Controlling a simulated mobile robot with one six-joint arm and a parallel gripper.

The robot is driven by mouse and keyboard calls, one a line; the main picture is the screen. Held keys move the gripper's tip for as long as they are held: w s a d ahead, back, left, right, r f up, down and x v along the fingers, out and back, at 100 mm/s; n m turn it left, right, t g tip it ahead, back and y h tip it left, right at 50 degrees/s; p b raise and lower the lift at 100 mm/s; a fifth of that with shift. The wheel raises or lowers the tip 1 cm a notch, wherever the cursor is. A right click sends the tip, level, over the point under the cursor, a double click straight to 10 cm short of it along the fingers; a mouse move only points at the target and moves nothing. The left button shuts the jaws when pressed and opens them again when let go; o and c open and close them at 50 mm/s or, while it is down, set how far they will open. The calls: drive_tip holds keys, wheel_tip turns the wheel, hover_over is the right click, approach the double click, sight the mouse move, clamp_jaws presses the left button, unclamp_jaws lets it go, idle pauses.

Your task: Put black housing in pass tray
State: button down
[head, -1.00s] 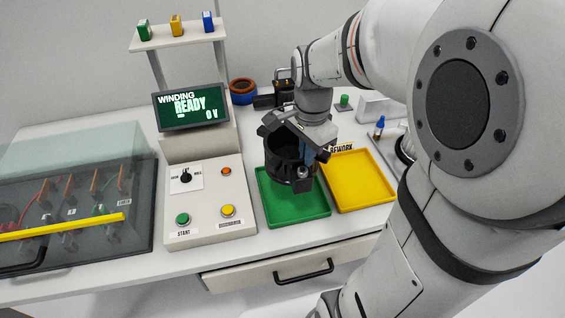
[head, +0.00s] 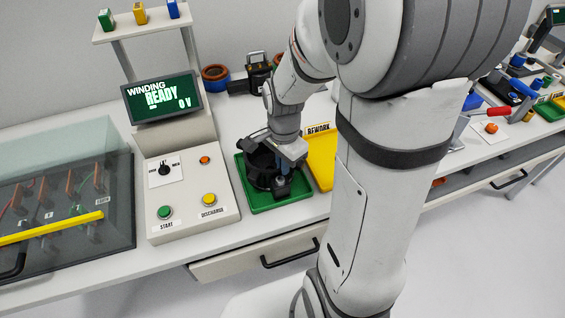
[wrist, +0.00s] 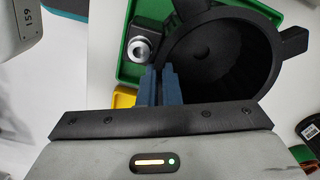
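The black housing (head: 258,168) is an open cylinder with lugs, within the outline of the green tray (head: 309,201), low over it or resting on it; I cannot tell which. My gripper (head: 285,172) is at the housing's right side. In the wrist view, the blue fingers (wrist: 163,82) are close together at the wall of the housing (wrist: 225,55) and appear shut on it. A black lug with a silver round fitting (wrist: 141,49) sits left of the fingers. The green tray also shows beneath in the wrist view (wrist: 129,68).
The yellow rework tray (head: 321,165) is right of the green tray, partly behind my arm. The control box (head: 190,190) with START and DISCHARGE buttons stands close on the left. The winding screen (head: 162,98) reads READY, 0 V. A drawer (head: 250,257) is below.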

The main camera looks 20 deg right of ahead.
drive_tip(key=shift+f, duration=0.15)
drive_tip(key=c, duration=1.6)
unclamp_jaws()
wheel_tip(320, 180, up, 12)
drive_tip(key=shift+s+a+r+n+t, duration=0.15)
drive_tip(key=shift+s+a+n+t, duration=0.25)
drive_tip(key=shift+s+n, duration=1.55)
drive_tip(key=shift+s+a+r+n+t, duration=0.2)
drive_tip(key=shift+s+n+t, duration=0.35)
drive_tip(key=shift+s+n, duration=1.35)
drive_tip(key=shift+s+a+r+n+t, duration=0.1)
drive_tip(key=shift+s+a+n+t, duration=0.6)
drive_tip(key=shift+n, duration=2.15)
drive_tip(key=shift+s+d+g, duration=0.25)
drive_tip(key=shift+d, duration=0.1)
